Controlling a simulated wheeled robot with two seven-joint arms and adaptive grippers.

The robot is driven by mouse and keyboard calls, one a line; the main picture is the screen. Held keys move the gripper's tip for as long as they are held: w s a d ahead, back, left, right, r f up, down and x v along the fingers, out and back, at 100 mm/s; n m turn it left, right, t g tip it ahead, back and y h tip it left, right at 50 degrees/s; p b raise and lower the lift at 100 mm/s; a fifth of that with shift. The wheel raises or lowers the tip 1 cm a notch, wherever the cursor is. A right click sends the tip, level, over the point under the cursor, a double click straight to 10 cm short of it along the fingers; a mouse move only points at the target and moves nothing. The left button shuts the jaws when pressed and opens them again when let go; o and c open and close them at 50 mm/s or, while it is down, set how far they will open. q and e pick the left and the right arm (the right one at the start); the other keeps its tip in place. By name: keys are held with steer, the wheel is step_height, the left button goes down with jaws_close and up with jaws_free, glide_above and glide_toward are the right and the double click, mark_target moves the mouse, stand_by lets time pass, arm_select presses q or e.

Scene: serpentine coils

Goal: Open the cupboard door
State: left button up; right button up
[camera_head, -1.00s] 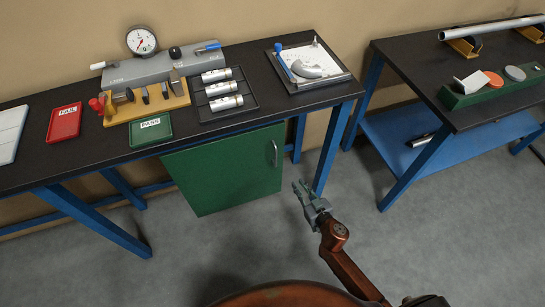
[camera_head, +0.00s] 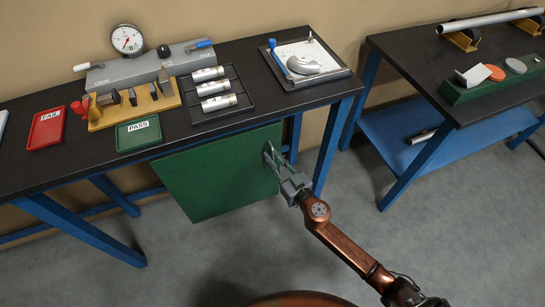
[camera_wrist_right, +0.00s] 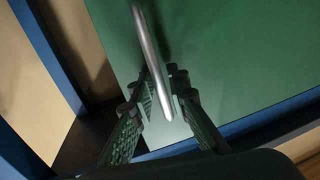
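The green cupboard door (camera_head: 215,180) hangs under the left workbench and looks closed. Its metal bar handle is near the door's right edge, mostly hidden behind my right gripper (camera_head: 270,152) in the head view. In the right wrist view the handle (camera_wrist_right: 150,50) runs down between the two fingers of my right gripper (camera_wrist_right: 160,85). The fingers stand on both sides of the handle, with a gap between them, and do not look closed on it. The green door (camera_wrist_right: 230,60) fills the background there. My left gripper is not in view.
The workbench (camera_head: 110,160) above the door carries a gauge device (camera_head: 127,39), a red tray (camera_head: 46,128), a green tray (camera_head: 138,134) and a rack of cylinders (camera_head: 217,92). Blue bench legs (camera_head: 328,145) stand right of the door. The grey floor (camera_head: 220,250) in front is clear.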

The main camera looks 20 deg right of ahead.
steer(key=shift+c, duration=0.3)
jaws_close()
stand_by(0.3)
